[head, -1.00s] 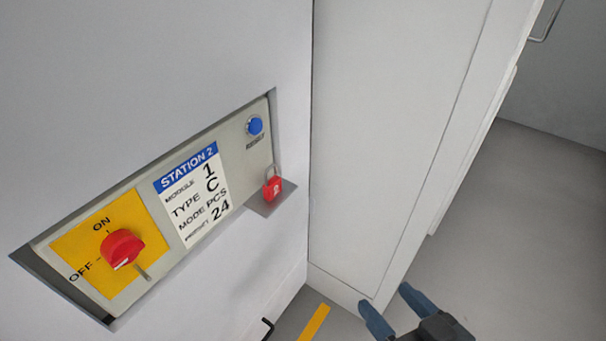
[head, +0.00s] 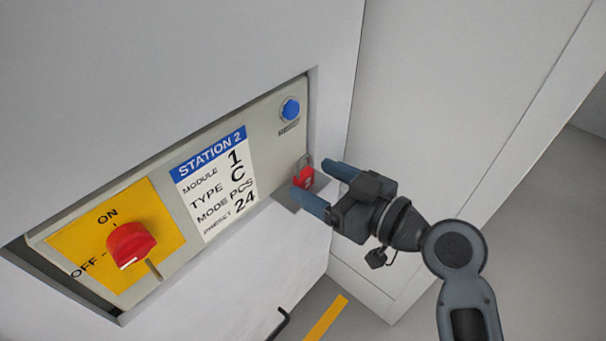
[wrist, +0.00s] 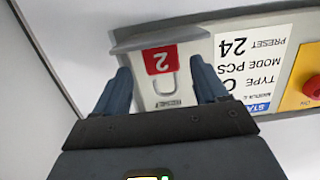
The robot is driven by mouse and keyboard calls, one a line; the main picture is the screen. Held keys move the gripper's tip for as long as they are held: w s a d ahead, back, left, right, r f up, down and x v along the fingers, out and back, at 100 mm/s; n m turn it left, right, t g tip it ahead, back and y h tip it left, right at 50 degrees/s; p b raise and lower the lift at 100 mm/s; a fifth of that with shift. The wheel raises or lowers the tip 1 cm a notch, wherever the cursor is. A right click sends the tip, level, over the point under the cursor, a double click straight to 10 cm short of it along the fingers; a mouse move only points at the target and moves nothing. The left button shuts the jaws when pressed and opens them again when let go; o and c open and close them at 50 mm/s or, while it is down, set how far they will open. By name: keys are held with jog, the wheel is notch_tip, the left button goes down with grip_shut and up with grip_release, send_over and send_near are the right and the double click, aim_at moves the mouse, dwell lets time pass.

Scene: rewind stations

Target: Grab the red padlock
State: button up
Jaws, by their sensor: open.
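The red padlock (head: 304,178) rests on a small grey ledge (head: 288,199) at the lower right end of the Station 2 panel. In the wrist view the fingers (wrist: 161,84) also flank the shackle, with gaps on both sides. I see no contact with the padlock.
The recessed panel holds a red rotary switch (head: 131,245) on a yellow plate, a white Station 2 label (head: 215,184) and a blue button (head: 290,109). A white cabinet wall (head: 440,130) stands close on the right. A black hook-shaped handle (head: 279,324) is below.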

aim_at(308, 177)
jog(key=shift+x, duration=1.8)
jog(key=shift+s+a, duration=0.1)
jog(key=shift+s, duration=0.05)
jog(key=c, duration=1.1)
jog(key=shift+r, duration=0.15)
